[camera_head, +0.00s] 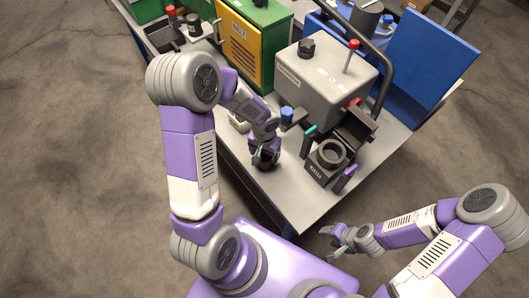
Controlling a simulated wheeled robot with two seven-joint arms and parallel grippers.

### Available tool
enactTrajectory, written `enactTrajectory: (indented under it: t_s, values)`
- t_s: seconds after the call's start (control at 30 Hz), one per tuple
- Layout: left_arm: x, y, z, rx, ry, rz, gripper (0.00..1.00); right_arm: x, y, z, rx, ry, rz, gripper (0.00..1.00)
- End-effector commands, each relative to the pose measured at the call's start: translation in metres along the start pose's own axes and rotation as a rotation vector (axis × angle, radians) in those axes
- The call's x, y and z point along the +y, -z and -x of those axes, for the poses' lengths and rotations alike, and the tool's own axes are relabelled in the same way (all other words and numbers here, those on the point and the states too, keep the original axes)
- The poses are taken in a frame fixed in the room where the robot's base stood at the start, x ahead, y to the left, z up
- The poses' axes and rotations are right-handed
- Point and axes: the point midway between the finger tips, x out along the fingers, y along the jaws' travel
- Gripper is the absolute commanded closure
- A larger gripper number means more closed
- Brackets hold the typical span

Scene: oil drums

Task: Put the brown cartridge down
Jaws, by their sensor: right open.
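My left gripper (264,160) points down over the light table top, near its front left edge. It is shut on a dark brown, rounded piece, which I take to be the brown cartridge (271,148); the hand and fingers hide much of it. The piece is at or just above the table top, and I cannot tell whether it touches. My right gripper (333,232) is open and empty, low in front of the table's near corner.
A grey machine (322,78) with a red-knobbed lever stands behind. A black holder with a round opening (329,155) is right of my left gripper. A blue-capped item (287,115) stands close behind it. A green cabinet with a yellow door (245,45) is at the back. The near table corner (297,212) is bare.

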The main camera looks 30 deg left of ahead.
Motion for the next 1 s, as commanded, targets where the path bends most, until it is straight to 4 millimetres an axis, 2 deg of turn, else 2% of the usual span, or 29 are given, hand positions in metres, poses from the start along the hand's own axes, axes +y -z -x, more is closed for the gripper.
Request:
enactTrajectory:
  t_s: [0.4,0.57,0.8,1.0]
  values:
    - [0.0,0.0,0.005,0.0,0.0,0.0,0.17,-0.002,0.0,0.005,0.0,0.0,0.0,0.47]
    - [0.0,0.001,0.035,0.005,0.001,0.001,0.17,-0.005,-0.001,0.015,0.0,0.0,0.0,0.47]
    - [0.0,0.001,0.088,0.005,0.0,0.002,0.17,-0.011,-0.001,0.029,0.0,0.0,0.0,0.47]
    - [0.0,0.001,0.116,0.003,0.0,0.001,0.17,-0.013,-0.002,0.035,0.0,0.0,0.0,0.47]
